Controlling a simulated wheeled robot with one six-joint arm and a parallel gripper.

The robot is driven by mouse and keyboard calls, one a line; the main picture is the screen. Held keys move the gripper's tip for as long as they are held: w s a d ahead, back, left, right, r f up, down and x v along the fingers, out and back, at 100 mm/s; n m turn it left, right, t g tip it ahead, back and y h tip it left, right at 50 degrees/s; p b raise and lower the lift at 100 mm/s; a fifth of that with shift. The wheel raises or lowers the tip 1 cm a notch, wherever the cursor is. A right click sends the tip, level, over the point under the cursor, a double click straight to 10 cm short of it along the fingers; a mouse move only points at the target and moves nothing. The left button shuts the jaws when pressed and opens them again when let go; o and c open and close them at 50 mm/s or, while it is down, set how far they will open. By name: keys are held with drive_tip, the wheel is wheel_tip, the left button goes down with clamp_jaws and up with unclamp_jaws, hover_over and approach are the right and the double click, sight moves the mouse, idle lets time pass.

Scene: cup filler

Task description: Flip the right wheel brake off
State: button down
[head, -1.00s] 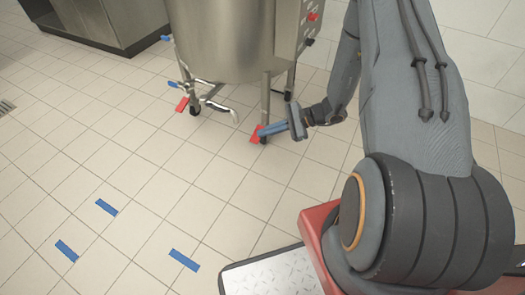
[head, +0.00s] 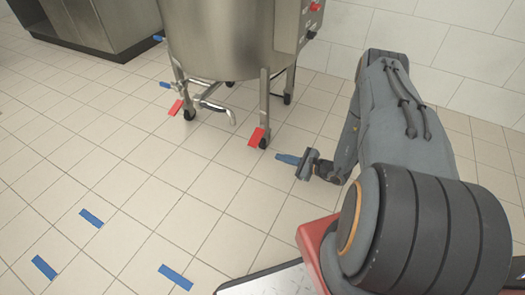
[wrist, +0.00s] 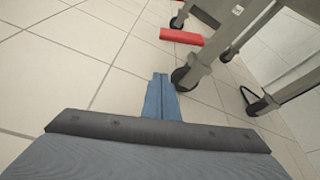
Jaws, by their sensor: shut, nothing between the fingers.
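The steel vat (head: 222,40) stands on legs with casters. Its right front wheel (head: 263,143) carries a red brake pedal (head: 256,137), on the wheel's left side. The left front wheel has a similar red pedal (head: 175,107). My gripper (head: 279,158) is shut and empty, low to the right of the right wheel, with a small gap to it. In the wrist view, the blue fingers (wrist: 160,82) point past a near caster (wrist: 184,78), just left of it. A red pedal (wrist: 181,36) lies beyond the fingertips; I cannot tell for certain which wheel it belongs to.
A bent steel outlet pipe (head: 215,107) sticks out low between the front legs. Several blue tape marks (head: 91,218) lie on the tiled floor at the left. A steel cabinet (head: 100,22) stands at the back left.

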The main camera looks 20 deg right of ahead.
sight(256, 138)
drive_tip(key=b+x, duration=0.4)
drive_tip(key=x, duration=0.6)
drive_tip(key=shift+w+a+f+b, duration=0.15)
drive_tip(key=shift+a+f+b, duration=0.05)
drive_tip(key=shift+a+b, duration=0.1)
drive_tip(key=shift+s+a+r, duration=0.1)
drive_tip(key=shift+s+r, duration=0.1)
drive_tip(key=shift+r, duration=0.5)
drive_tip(key=shift+s+a+r, duration=0.1)
drive_tip(key=shift+s+r, duration=0.15)
drive_tip(key=shift+r, duration=0.45)
drive_tip(key=shift+s+a+r, duration=0.1)
drive_tip(key=shift+s+r, duration=0.1)
drive_tip(key=shift+r, duration=0.5)
